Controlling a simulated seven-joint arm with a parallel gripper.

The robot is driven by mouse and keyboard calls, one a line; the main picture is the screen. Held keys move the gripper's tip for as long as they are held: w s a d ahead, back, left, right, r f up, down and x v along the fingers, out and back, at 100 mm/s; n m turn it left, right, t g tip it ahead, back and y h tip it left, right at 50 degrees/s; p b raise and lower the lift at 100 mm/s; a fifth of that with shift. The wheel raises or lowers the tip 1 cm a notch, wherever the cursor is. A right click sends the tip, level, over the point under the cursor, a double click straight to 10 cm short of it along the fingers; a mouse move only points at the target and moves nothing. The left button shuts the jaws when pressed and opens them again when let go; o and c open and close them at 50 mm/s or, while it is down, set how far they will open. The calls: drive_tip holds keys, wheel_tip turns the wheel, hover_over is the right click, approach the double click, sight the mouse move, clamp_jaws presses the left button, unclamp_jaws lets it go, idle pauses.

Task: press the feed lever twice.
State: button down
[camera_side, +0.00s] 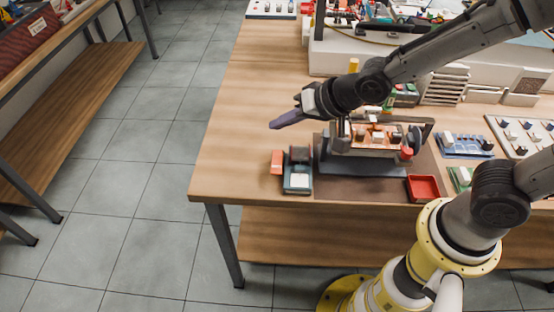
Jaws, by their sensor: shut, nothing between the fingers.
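A small machine (365,163) with a grey base and an orange-copper upper part stands on a brown mat (345,188) on the wooden table. A round red knob (407,153) sits at its right front. A dark grey bar runs along its right side. I cannot tell for sure which part is the feed lever. My gripper (276,124) is above the table, left of and higher than the machine, with its purplish fingers pointing left. The fingers are together and empty, and appear apart from the machine. My wrist hides part of the area behind the machine.
A dark box with a white block (299,181) and an orange block (277,162) stand left of the machine. A red tray (423,188) is at its right front. A blue tray (465,146) and a grey panel (525,132) lie farther right. The table's left part is clear.

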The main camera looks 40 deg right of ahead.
drive_tip(key=shift+f, duration=0.15)
approach(274, 161)
drive_tip(key=shift+w+a+f, duration=0.3)
drive_tip(key=shift+w+f, duration=0.15)
drive_tip(key=shift+w, duration=0.4)
drive_tip(key=shift+w+a+f, duration=0.25)
drive_tip(key=shift+w+f, duration=0.2)
drive_tip(key=shift+w, duration=0.4)
drive_tip(key=shift+w+a+f, duration=0.3)
drive_tip(key=shift+w+f, duration=0.2)
drive_tip(key=shift+w, duration=0.3)
drive_tip(key=shift+f, duration=0.1)
drive_tip(key=shift+f, duration=0.3)
drive_tip(key=shift+f, duration=0.8)
idle(1.1)
drive_tip(key=shift+r, duration=1.2)
drive_tip(key=shift+r, duration=2.5)
